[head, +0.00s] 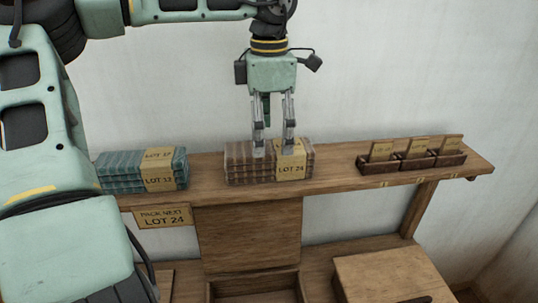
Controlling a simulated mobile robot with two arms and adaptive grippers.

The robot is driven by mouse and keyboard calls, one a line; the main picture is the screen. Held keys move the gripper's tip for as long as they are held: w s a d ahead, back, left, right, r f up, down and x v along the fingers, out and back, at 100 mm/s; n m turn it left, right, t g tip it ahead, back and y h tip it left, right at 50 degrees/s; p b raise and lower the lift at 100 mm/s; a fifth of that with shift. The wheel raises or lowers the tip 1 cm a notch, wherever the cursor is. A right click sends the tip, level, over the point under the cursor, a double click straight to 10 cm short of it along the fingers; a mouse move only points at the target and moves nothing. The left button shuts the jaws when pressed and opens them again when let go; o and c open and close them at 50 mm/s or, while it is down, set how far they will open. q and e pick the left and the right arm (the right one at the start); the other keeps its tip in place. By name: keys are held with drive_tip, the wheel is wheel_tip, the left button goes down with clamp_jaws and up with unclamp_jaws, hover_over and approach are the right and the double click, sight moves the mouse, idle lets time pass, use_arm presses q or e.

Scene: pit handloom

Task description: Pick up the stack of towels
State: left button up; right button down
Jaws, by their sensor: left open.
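A stack of folded brown striped towels (245,173) with a tan paper band marked LOT 24 lies on the wooden shelf, in the middle. A second stack of blue-green towels (115,170) with a LOT 12 band lies on the same shelf to the left. My left gripper (274,150) points down at the brown stack from above. Its two fingers are apart, with the tips at the stack's top, one near the band. I cannot tell whether they touch the cloth. My right gripper is not in view.
The wooden shelf (338,178) carries a small card holder (440,161) with several cards at the right. A sign reading PACK NEXT LOT 24 (165,216) hangs below the shelf's front edge. A wooden box (395,275) stands lower right. A white wall stands close behind.

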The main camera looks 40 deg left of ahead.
sight(269, 146)
use_arm(q)
drive_tip(key=f+p, duration=0.1)
drive_tip(key=f, duration=0.1)
drive_tip(key=f+p, duration=0.1)
drive_tip(key=f, duration=0.1)
drive_tip(key=shift+w+a+f, duration=0.1)
drive_tip(key=shift+a+f, duration=0.1)
drive_tip(key=shift+f, duration=0.3)
drive_tip(key=shift+d+r, duration=0.1)
drive_tip(key=shift+c, duration=0.7)
drive_tip(key=c, duration=1.2)
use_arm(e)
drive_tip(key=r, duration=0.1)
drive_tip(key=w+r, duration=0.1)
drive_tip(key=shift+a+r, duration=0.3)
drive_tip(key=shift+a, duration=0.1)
